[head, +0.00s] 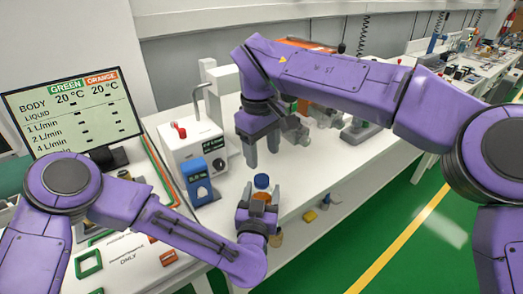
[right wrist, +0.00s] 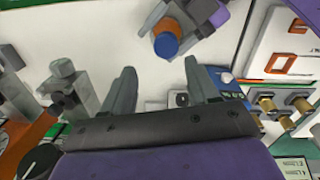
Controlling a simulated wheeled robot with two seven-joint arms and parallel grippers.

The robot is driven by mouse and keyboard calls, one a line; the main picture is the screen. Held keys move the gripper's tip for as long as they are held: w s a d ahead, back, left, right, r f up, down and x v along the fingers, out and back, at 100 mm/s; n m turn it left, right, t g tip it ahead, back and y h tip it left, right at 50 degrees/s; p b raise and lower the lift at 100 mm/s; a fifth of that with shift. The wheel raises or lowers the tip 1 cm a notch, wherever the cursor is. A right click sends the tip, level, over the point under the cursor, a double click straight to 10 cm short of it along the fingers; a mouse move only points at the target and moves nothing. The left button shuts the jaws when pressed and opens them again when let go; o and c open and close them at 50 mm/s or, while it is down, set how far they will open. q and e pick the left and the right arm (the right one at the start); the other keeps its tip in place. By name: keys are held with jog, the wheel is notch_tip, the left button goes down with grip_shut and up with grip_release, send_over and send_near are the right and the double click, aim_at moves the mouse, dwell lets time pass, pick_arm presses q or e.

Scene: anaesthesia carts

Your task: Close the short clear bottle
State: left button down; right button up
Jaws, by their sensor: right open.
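A small bottle (head: 262,196) with a blue top and an orange body stands upright between the fingers of my left gripper (head: 260,193), near the table's front edge. In the right wrist view the blue round top (right wrist: 165,44) shows from above with an orange rim. My left fingers appear closed on its sides. My right gripper (head: 262,152) is open and empty, pointing down, above and behind the bottle. Its two fingers (right wrist: 158,82) show apart in the right wrist view. I cannot tell whether this is the short clear bottle or whether its blue top is seated.
A blue meter (head: 197,182) and a white device with a red knob (head: 190,142) stand left of the bottle. A display (head: 75,108) stands at the left.

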jog(key=n, duration=0.6)
jog(key=shift+r, duration=0.3)
jog(key=n, duration=0.6)
jog(key=shift+d+r, duration=0.15)
jog(key=n, duration=0.2)
jog(key=shift+r+n, duration=0.1)
jog(key=shift+n, duration=0.3)
jog(key=n, duration=1.5)
jog(key=shift+g, duration=0.3)
jog(key=n, duration=0.5)
jog(key=shift+s+a+y, duration=0.1)
jog(key=shift+a+y, duration=0.1)
jog(key=shift+y, duration=0.1)
jog(key=n, duration=0.4)
